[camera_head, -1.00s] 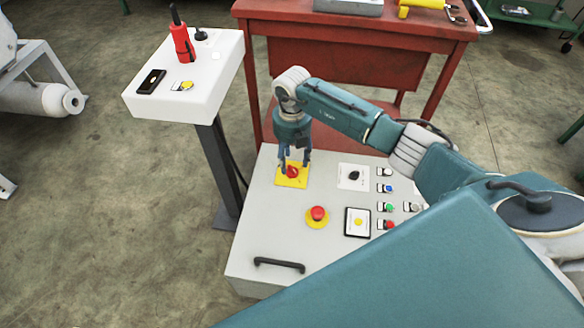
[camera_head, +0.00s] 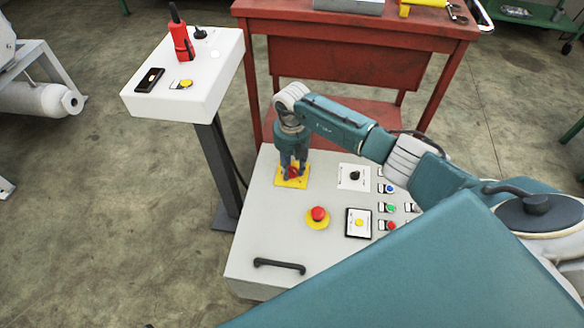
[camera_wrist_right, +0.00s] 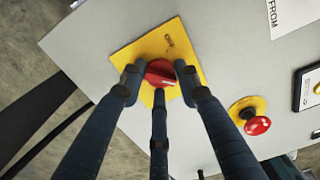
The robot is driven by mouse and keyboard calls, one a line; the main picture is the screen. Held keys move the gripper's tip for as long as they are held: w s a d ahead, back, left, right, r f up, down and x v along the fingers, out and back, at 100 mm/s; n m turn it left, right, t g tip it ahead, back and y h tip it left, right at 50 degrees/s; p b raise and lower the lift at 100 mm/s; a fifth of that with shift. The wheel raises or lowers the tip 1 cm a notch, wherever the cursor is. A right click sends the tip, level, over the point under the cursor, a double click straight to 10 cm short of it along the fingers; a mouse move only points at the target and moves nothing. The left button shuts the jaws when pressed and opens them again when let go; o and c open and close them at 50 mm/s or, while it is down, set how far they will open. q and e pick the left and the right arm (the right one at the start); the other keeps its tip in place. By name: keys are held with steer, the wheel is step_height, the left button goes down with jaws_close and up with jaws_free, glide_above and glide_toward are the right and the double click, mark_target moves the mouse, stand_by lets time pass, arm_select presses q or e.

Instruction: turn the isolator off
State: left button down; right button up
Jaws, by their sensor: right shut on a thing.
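The isolator is a red rotary knob (camera_head: 293,173) on a square yellow plate (camera_head: 281,182), at the far left part of the grey panel top. The knob also shows in the right wrist view (camera_wrist_right: 159,73), on its yellow plate (camera_wrist_right: 135,52). My right gripper (camera_head: 292,174) reaches down over the plate and is shut on the knob. In the wrist view its fingers (camera_wrist_right: 158,80) stand around the knob, one on each side and one at its lower edge. My left gripper is not in view.
A red emergency button (camera_head: 318,214) on a yellow disc, a black knob (camera_head: 355,175) and several small buttons sit on the same panel. A handle (camera_head: 279,266) is at its near edge. A white pedestal (camera_head: 186,70) stands left; a red table (camera_head: 350,60) stands behind.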

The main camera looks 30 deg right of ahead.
steer(key=shift+s+f, duration=0.15)
steer(key=shift+s, duration=0.1)
steer(key=shift+c, duration=0.2)
steer(key=shift+n, duration=0.5)
